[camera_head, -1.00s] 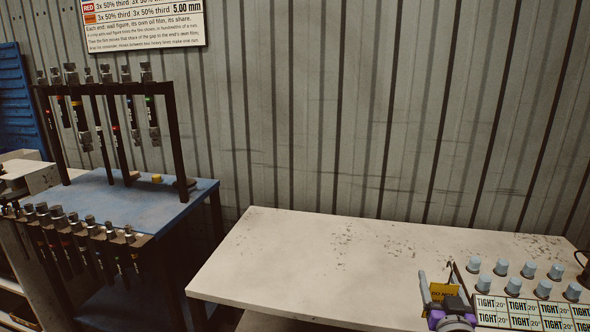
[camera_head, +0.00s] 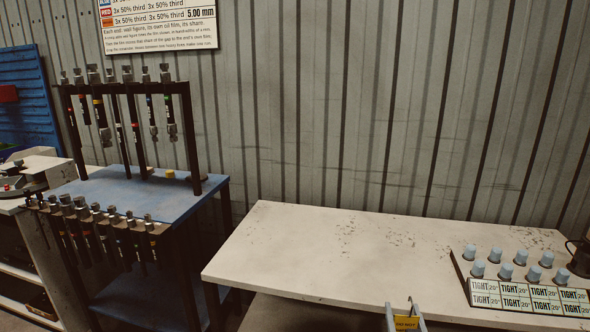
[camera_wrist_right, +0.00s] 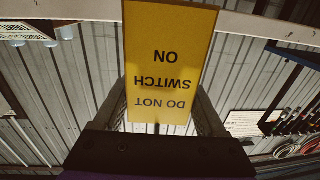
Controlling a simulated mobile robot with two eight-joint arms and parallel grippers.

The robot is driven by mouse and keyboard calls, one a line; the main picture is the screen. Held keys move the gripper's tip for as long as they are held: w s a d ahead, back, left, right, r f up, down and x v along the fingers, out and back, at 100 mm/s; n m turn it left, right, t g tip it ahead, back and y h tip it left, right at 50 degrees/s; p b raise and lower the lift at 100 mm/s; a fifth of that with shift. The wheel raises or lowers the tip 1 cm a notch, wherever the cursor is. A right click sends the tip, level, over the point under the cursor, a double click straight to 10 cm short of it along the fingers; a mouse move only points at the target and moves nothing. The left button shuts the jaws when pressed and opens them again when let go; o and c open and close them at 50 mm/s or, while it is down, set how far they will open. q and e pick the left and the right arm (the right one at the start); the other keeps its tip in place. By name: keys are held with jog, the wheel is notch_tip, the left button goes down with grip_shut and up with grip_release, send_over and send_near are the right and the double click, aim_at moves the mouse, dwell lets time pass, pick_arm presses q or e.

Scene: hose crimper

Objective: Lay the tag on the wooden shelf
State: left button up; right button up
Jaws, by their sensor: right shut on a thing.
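The tag (camera_wrist_right: 170,65) is a yellow plate reading "DO NOT SWITCH ON", upside down in the right wrist view. My right gripper (camera_wrist_right: 165,118) is shut on its lower end, with a finger on each side. In the head view the tag (camera_head: 406,322) and the tips of my right gripper (camera_head: 403,312) show at the bottom edge, in front of the pale table's front edge. The rest of that gripper is out of frame. My left gripper is not in view. I cannot make out a wooden shelf for certain.
The pale table (camera_head: 310,245) is mostly bare, with a tray of blue-grey caps and "TIGHT 20°" labels (camera_head: 520,296) at right. Pale shelves (camera_head: 30,305) show at lower left.

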jog(key=s+a+f+n+y, duration=0.1)
jog(key=a+f, duration=0.4)
jog(key=f, duration=0.3)
jog(key=s+a+f+n+y, duration=0.1)
jog(key=s+a+f+y, duration=0.1)
jog(key=a+f, duration=0.45)
pick_arm(q)
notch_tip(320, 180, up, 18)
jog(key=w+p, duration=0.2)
jog(key=p, duration=1.3)
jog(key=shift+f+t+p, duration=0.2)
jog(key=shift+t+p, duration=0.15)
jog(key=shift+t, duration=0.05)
pick_arm(e)
jog(key=w+d+r, duration=0.1)
jog(key=w+r, duration=0.2)
jog(key=r, duration=1.1)
jog(key=w+d+r, duration=0.1)
jog(key=w+r, duration=0.3)
jog(key=r, duration=1)
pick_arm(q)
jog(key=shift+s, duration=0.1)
